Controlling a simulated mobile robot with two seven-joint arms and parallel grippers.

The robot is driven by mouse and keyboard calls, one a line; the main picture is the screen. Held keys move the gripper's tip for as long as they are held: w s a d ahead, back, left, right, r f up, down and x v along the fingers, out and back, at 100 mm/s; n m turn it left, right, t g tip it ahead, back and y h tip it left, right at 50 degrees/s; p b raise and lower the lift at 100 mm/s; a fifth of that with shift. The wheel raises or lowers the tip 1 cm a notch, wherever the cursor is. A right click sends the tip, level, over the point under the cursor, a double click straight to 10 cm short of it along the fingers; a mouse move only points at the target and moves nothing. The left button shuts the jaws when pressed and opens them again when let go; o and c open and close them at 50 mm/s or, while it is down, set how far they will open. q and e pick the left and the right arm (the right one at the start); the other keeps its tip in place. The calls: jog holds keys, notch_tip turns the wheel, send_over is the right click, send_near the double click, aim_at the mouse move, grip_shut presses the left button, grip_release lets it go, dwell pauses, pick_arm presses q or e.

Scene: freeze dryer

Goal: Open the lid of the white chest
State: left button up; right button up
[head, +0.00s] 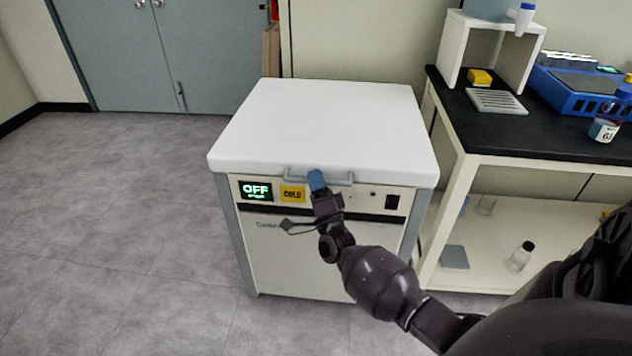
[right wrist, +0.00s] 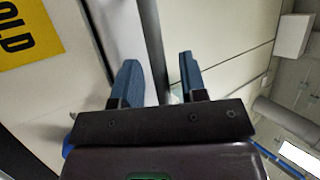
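The white chest (head: 300,258) stands on the floor in the middle of the head view, with its flat white lid (head: 322,120) down and level. A grey bar handle (head: 343,181) runs along the lid's front edge. My right gripper (head: 317,180) is at the middle of this handle. In the right wrist view, the two blue fingers of the right gripper (right wrist: 160,60) are apart, with the handle bar (right wrist: 153,40) between them. Narrow gaps show beside the bar, so the fingers do not look closed on it. My left gripper is not in view.
The chest front has an OFF display (head: 256,190) and a yellow COLD label (head: 292,194). A black-topped bench (head: 470,125) with lab items stands close on the right. Grey doors (head: 150,50) are behind. The floor (head: 110,220) on the left is clear.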

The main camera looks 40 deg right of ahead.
jog(key=shift+c, duration=0.3)
grip_shut()
jog(key=shift+r, duration=0.15)
